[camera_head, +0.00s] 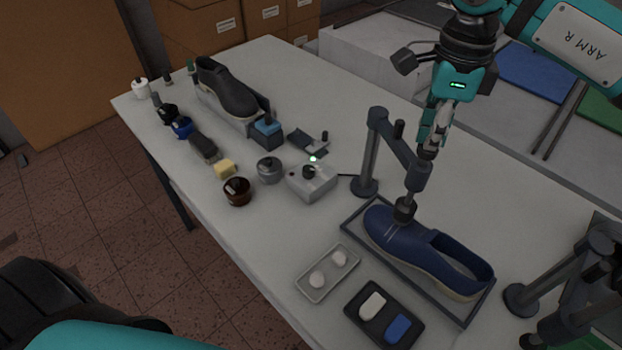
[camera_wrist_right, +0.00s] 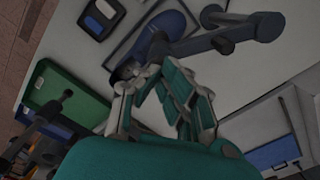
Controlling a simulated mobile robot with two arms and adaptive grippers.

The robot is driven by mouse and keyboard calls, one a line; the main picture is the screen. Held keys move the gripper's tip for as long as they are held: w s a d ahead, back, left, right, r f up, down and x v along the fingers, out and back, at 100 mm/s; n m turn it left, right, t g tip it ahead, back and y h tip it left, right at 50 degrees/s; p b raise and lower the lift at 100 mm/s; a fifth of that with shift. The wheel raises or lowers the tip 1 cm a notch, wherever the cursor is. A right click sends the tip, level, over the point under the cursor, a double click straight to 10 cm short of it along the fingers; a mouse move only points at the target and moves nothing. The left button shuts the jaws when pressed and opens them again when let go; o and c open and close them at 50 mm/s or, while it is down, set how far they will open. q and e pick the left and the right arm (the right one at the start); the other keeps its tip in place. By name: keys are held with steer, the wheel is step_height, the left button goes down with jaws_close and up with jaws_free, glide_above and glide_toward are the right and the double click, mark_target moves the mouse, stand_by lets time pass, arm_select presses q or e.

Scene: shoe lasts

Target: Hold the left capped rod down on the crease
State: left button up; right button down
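The left capped rod (camera_head: 412,190) runs through the arm end of a dark stand (camera_head: 368,160). Its dark foot (camera_head: 404,211) rests on the front upper of the blue shoe (camera_head: 415,240), where the crease would be; the crease itself is hidden. My right gripper (camera_head: 429,146) is above the stand's arm end, with its fingers close together at the rod's top. The right wrist view shows its fingers (camera_wrist_right: 140,78) converging there, covering the rod's cap. The blue shoe (camera_wrist_right: 165,22) shows behind the stand arm (camera_wrist_right: 205,42). My left gripper is out of view.
A second dark stand (camera_head: 560,270) is at the right. A light tray (camera_head: 304,284) and a dark tray (camera_head: 357,313) lie in front of the shoe. A grey control box (camera_head: 318,188), jars, brushes and a dark shoe (camera_head: 228,92) stand at left. The table's back middle is clear.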

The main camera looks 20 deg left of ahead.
steer(key=shift+f, duration=0.2)
stand_by(0.3)
steer(key=shift+r, duration=0.1)
steer(key=shift+r+p, duration=1.95)
steer(key=shift+r, duration=1)
steer(key=shift+f, duration=0.1)
